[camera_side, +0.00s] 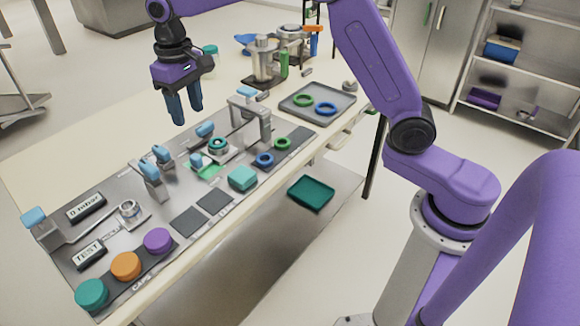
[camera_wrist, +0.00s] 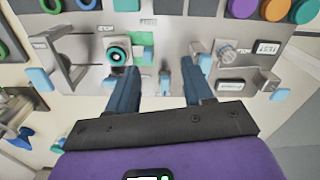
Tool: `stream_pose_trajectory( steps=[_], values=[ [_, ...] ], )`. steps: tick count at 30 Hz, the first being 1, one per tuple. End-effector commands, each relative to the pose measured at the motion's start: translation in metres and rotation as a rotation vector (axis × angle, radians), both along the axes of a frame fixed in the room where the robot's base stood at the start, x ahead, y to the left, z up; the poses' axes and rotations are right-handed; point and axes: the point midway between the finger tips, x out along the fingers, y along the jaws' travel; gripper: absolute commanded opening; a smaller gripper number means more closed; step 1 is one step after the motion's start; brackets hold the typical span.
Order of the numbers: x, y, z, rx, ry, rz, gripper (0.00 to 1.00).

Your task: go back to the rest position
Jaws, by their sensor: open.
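My gripper (camera_side: 184,108) is purple with blue fingers. In the side view it hangs in the air above the far side of the workbench, fingers pointing down. The fingers are apart with nothing between them. In the wrist view my gripper (camera_wrist: 163,88) shows both fingers spread over the metal panel (camera_wrist: 178,22), also empty. The panel also shows in the side view (camera_side: 107,215) on the table. No object touches the fingers in either view.
The panel carries teal, orange and purple caps (camera_side: 126,265), blue-handled clamps (camera_side: 152,172) and a tall bracket (camera_side: 264,118). A grey tray (camera_side: 343,98) with green and blue rings lies at the right. A teal bin (camera_side: 311,192) sits on the lower shelf. Air around my gripper is clear.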

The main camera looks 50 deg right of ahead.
Motion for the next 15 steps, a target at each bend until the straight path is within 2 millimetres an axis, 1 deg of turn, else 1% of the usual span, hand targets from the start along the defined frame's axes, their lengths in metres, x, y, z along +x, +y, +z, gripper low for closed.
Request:
stream_pose_trajectory(
  steps=[1, 4, 8, 9, 11, 12, 14, 15],
  values=[
    [-0.017, 0.001, 0.004, 0.000, -0.001, 0.041, 0.51],
    [-0.048, 0.003, 0.007, 0.001, -0.003, 0.122, 0.51],
    [-0.092, 0.000, 0.010, 0.002, -0.006, 0.227, 0.51],
    [-0.106, -0.002, 0.010, 0.003, -0.006, 0.260, 0.51],
    [-0.126, -0.005, 0.011, 0.004, -0.009, 0.308, 0.51],
    [-0.141, -0.008, 0.010, 0.004, -0.009, 0.341, 0.51],
    [-0.161, -0.014, 0.009, 0.005, -0.011, 0.389, 0.51],
    [-0.176, -0.018, 0.008, 0.005, -0.011, 0.421, 0.51]
  ],
)
